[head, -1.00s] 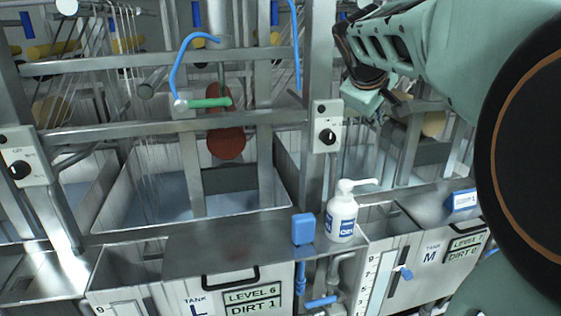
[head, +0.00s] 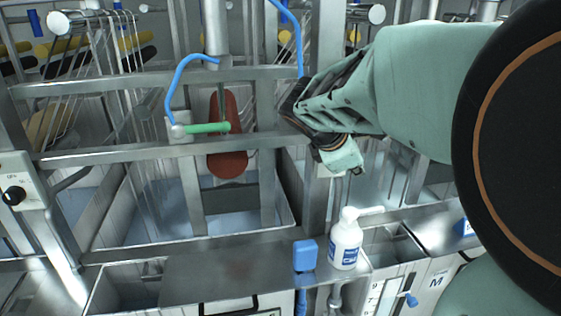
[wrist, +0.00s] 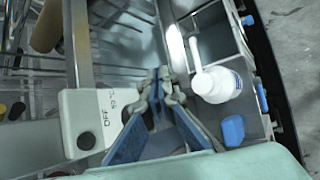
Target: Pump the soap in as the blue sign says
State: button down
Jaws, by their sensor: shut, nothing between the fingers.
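The white soap pump bottle (head: 345,247) with a blue label stands upright on the metal ledge, its spout pointing right in the head view. In the wrist view the bottle (wrist: 222,85) is right of my gripper. The blue sign (head: 465,226) shows only as a sliver beside my arm, its writing not readable now. My gripper (head: 340,168) is above the bottle, apart from it, in front of the steel post. In the wrist view its fingertips (wrist: 160,76) are together and empty.
A blue block (head: 305,255) stands on the ledge just left of the bottle. Tank M (head: 437,282) is at the right, partly behind my arm. A steel crossbar (head: 110,158) and a control box (wrist: 100,121) are near my gripper.

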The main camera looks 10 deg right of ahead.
aim_at(352, 210)
jog(key=shift+f, duration=0.1)
notch_tip(352, 210, down, 9)
jog(key=b, duration=0.6)
jog(key=shift+r, duration=0.2)
dwell(1.0)
jog(key=shift+f+b, duration=0.45)
jog(key=shift+b, duration=0.1)
jog(key=shift+f+b, duration=0.8)
jog(key=shift+f, duration=0.2)
dwell(0.7)
dwell(0.4)
jog(key=shift+r+p, duration=1.2)
jog(key=shift+r, duration=0.2)
jog(key=shift+r, duration=0.1)
jog(key=shift+r+p, duration=2.15)
jog(key=shift+r, duration=0.25)
